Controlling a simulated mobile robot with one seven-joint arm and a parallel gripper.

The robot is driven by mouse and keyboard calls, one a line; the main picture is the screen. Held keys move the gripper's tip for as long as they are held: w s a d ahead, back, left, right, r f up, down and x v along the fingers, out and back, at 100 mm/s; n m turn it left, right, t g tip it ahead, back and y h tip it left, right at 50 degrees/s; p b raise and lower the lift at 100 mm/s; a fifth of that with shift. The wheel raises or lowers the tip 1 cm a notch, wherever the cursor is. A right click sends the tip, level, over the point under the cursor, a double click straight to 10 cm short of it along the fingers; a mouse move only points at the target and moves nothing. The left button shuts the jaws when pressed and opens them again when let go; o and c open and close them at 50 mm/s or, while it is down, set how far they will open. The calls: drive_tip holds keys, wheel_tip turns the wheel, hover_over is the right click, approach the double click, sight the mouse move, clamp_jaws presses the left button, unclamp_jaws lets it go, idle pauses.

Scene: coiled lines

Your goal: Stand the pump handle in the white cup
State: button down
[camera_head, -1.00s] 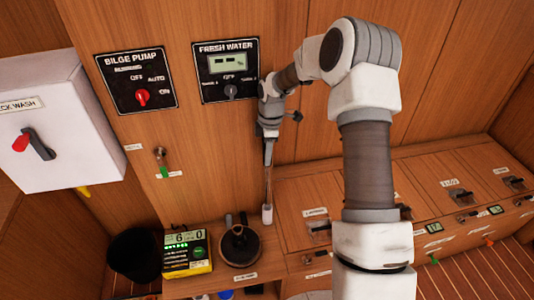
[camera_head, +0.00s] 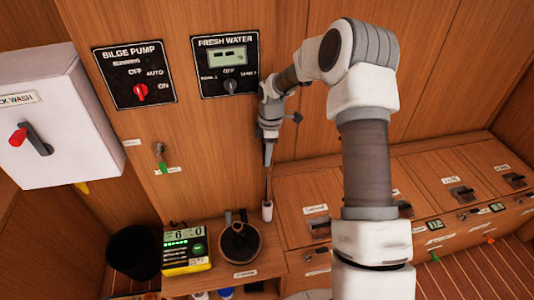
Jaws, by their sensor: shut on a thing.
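My gripper (camera_head: 268,158) points straight down in front of the wooden wall panel and is shut on the pump handle (camera_head: 268,187). The handle shows as a thin, dark, roughly upright rod below the fingers. Its upper part is hidden by the gripper. Directly under it is the small white cup (camera_head: 267,211), at the right rear edge of the shelf. The rod's lower end meets the cup's top in this view. I cannot tell how deep it sits inside, or whether it touches the bottom.
A round dark pump fitting (camera_head: 239,242) stands on the shelf (camera_head: 262,262), left of the cup. A yellow-black meter (camera_head: 187,250) and black bin (camera_head: 134,252) are further left. Wooden lockers (camera_head: 308,190) lie to the right. The fresh water panel (camera_head: 228,66) is on the wall above.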

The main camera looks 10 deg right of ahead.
drive_tip(key=shift+f+b, duration=1.05)
drive_tip(key=shift+f, duration=0.85)
drive_tip(key=shift+r, duration=0.15)
drive_tip(key=shift+r+p, duration=0.35)
drive_tip(key=shift+p, duration=0.1)
drive_tip(key=shift+f, duration=0.45)
idle(1.0)
drive_tip(key=shift+r, duration=0.2)
drive_tip(key=shift+r+p, duration=0.25)
drive_tip(key=shift+p, duration=0.05)
idle(1.0)
drive_tip(key=shift+f, duration=0.45)
idle(0.5)
